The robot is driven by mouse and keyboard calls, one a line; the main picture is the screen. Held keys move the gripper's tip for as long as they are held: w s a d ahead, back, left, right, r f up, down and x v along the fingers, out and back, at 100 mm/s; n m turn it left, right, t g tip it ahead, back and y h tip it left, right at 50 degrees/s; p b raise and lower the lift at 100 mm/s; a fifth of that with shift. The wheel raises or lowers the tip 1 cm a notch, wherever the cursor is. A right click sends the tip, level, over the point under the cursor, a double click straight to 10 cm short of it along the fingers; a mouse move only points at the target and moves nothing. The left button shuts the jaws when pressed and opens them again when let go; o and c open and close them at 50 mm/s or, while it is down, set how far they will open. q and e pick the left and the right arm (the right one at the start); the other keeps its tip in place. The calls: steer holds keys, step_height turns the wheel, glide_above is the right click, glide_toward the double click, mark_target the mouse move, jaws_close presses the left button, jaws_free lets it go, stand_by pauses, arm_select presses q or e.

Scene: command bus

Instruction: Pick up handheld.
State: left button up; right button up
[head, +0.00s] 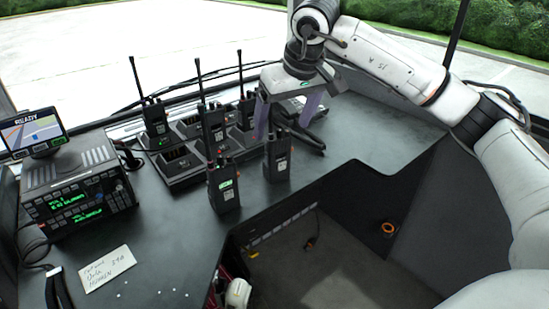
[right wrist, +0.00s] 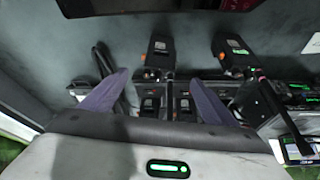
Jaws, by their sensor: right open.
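Two black handheld radios stand upright on the dark dash outside the charger. One with a green label (head: 224,188) is nearer me; the other (head: 278,160) stands to its right. In the right wrist view the gripper (right wrist: 158,98) shows the right-hand radio (right wrist: 159,52) beyond and between the fingers; the green-labelled one (right wrist: 233,52) is farther right. My left gripper is not in view.
A black object with flat arms (head: 308,138) lies under the right gripper. A radio console (head: 75,190) with a small screen (head: 35,130) stands at left. A note (head: 107,268) lies in front. The dash edge drops to a recess (head: 345,245).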

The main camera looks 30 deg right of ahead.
mark_target(281, 135)
steer(key=x, duration=0.6)
steer(key=shift+w+d+f, duration=0.1)
steer(key=shift+f, duration=0.3)
steer(key=shift+r, duration=0.1)
steer(key=c, duration=1.9)
step_height(281, 135, up, 10)
steer(key=shift+p, duration=0.4)
